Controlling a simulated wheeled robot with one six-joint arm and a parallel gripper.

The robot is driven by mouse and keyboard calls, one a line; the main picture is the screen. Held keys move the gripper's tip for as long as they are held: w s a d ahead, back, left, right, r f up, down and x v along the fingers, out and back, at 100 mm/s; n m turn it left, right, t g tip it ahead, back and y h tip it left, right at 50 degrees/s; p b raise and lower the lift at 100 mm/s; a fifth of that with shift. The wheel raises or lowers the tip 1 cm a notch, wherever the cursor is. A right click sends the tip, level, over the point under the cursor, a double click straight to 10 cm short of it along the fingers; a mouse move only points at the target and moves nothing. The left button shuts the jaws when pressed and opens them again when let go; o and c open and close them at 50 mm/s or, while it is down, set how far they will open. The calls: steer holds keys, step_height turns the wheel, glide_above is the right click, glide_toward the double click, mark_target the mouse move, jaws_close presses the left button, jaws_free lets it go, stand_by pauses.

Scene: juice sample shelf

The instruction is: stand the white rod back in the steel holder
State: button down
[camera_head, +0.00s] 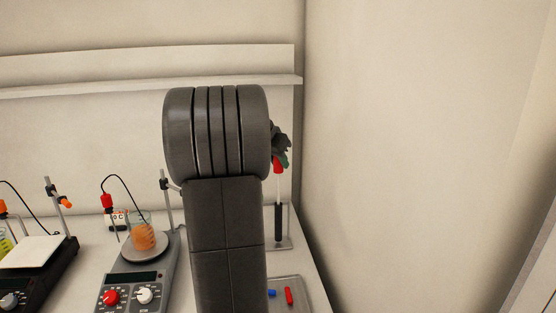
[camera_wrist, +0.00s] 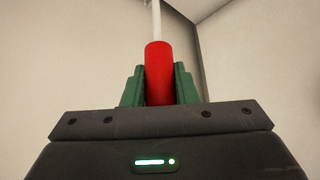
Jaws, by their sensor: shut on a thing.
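My gripper (camera_head: 283,152) is mostly hidden behind my arm in the head view. Its green fingers are shut on the red grip (camera_wrist: 158,75) of the white rod. The rod (camera_wrist: 156,19) runs away from the fingers in the wrist view. In the head view the rod (camera_head: 278,189) hangs upright below the red grip. Its lower part lines up with the top of a dark upright piece (camera_head: 278,224) at the steel holder (camera_head: 285,243). I cannot tell whether the rod is inside that piece or in front of it.
A tray (camera_head: 301,281) with small blue and red pieces lies in front of the holder. A hotplate (camera_head: 140,280) bearing a beaker of orange liquid (camera_head: 143,236) stands left of my arm. Another hotplate (camera_head: 38,250) is farther left. A wall rises close on the right.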

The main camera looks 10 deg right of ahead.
step_height(320, 180, down, 6)
steer(key=b, duration=0.5)
stand_by(2.5)
steer(key=c, duration=1.1)
jaws_free()
steer(key=v, duration=1.3)
steer(key=shift+s+a+r, duration=0.2)
steer(key=shift+r, duration=0.1)
